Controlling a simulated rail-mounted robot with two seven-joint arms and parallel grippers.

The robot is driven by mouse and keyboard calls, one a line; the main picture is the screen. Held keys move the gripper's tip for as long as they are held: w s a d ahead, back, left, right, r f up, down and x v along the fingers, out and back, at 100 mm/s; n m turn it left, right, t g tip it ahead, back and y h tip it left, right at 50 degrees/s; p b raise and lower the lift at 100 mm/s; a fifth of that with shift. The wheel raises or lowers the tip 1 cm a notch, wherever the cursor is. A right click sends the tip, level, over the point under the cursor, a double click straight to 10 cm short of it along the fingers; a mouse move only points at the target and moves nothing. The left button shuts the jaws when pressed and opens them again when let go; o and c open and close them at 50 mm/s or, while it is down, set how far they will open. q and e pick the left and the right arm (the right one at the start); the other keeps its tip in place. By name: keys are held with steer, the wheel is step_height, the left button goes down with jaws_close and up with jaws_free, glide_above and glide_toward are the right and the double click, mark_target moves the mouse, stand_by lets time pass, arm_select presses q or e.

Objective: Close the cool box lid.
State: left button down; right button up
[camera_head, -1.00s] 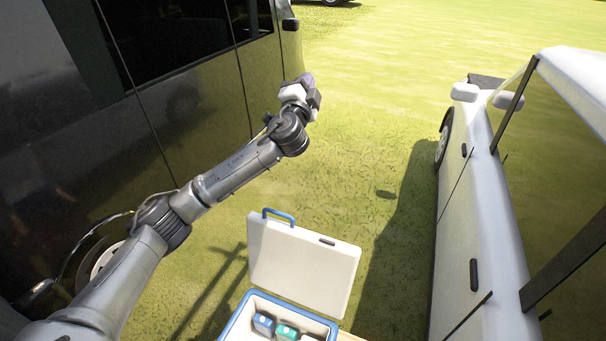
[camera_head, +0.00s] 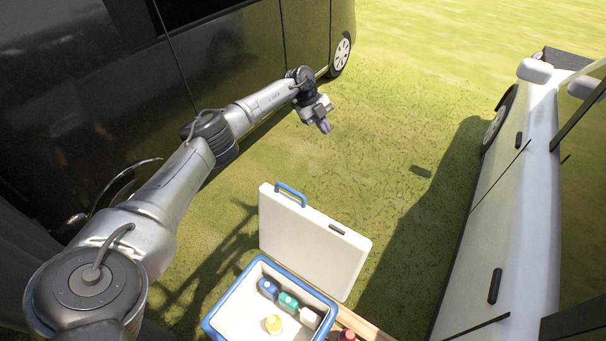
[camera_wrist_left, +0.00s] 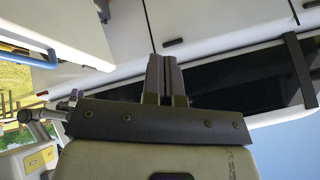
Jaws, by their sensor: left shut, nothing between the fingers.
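The cool box (camera_head: 215,318) is white with a blue rim and stands at the bottom of the head view. Its white lid (camera_head: 312,240) stands open and upright at the box's far side, with a blue handle (camera_head: 290,190) on its top edge. My left gripper (camera_head: 325,127) is shut and empty, out beyond the lid and above the grass, apart from it. In the left wrist view the shut fingers (camera_wrist_left: 166,75) show, and part of the lid with its blue handle (camera_wrist_left: 28,45) shows at upper left. My right gripper is not in view.
Inside the box are a blue carton (camera_head: 268,288), a green carton (camera_head: 288,301), a white one (camera_head: 309,317) and a yellow-topped item (camera_head: 273,324). A red-topped item (camera_head: 347,335) stands beside it. A dark van (camera_head: 240,80) is at left, a white vehicle (camera_head: 510,220) at right, grass between.

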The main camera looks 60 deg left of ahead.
arm_select(q)
steer(key=s+d+n+g+h, duration=0.1)
steer(key=s+n+g, duration=0.2)
steer(key=s+g, duration=0.45)
steer(key=s+d+f+n+p, duration=0.1)
steer(key=s+d+f+p, duration=0.1)
steer(key=s+d+f, duration=0.5)
steer(key=shift+s+d+f+t+p, duration=0.2)
steer(key=shift+s+d+t+p, duration=0.1)
steer(key=shift+s+t, duration=0.15)
stand_by(0.4)
